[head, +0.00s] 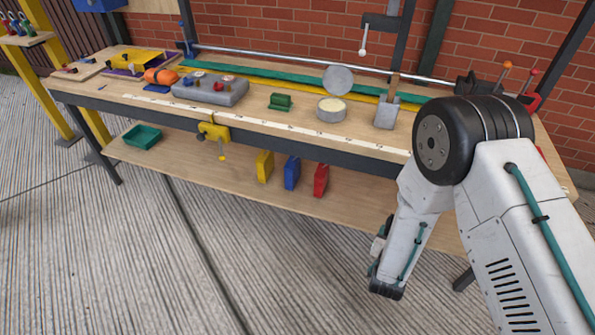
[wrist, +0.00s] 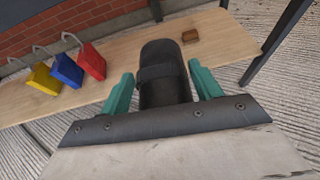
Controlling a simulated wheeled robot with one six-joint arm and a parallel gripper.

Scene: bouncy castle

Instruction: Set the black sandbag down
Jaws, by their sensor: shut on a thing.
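My gripper (wrist: 162,83) shows in the wrist view, its two teal fingers on either side of the black sandbag (wrist: 163,65). It is shut on the sandbag, a dark rounded bag with a band across it. The bag's near end is hidden behind the dark edge of my wrist. The bag overlaps the wooden lower shelf (wrist: 130,50) in this view; I cannot tell whether it touches the shelf. In the head view my arm reaches down in front of the bench's right part, and neither the fingers nor the sandbag can be made out.
Yellow (wrist: 42,80), blue (wrist: 66,70) and red (wrist: 92,62) blocks with metal loops stand on the shelf. A small brown block (wrist: 190,36) lies near a dark leg. A green tray (head: 142,136) is at the shelf's left. The workbench top (head: 290,125) above is cluttered.

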